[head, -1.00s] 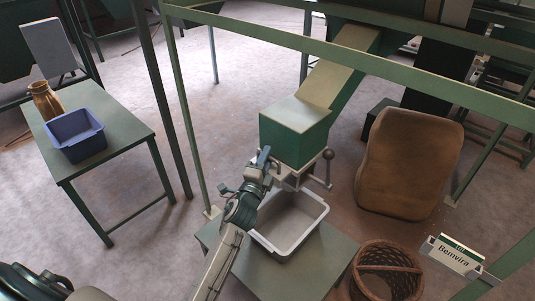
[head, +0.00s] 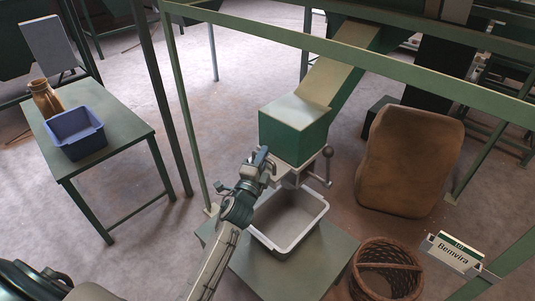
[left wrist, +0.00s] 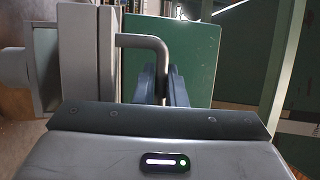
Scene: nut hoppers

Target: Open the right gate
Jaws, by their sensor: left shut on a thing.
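A green hopper box (head: 294,132) stands at the lower end of a sloping chute, with a pale gate mechanism (head: 292,179) under it. My left gripper (head: 264,160) is at the left side of this mechanism. In the left wrist view, a bent grey handle (left wrist: 142,41) comes from a grey plate and turns down between the dark blue fingers of my left gripper (left wrist: 161,85). The fingers are shut on the handle, and they hide its lower part. How far the gate stands open cannot be told. My right gripper is not in view.
A grey-white bin (head: 289,240) stands below the hopper on a low green table (head: 328,262). A ball-ended lever (head: 327,152) is right of the gate. A wicker basket (head: 388,250), a brown sack (head: 408,165) and a "Bemvira" sign (head: 454,252) are further right. Green rails cross in front.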

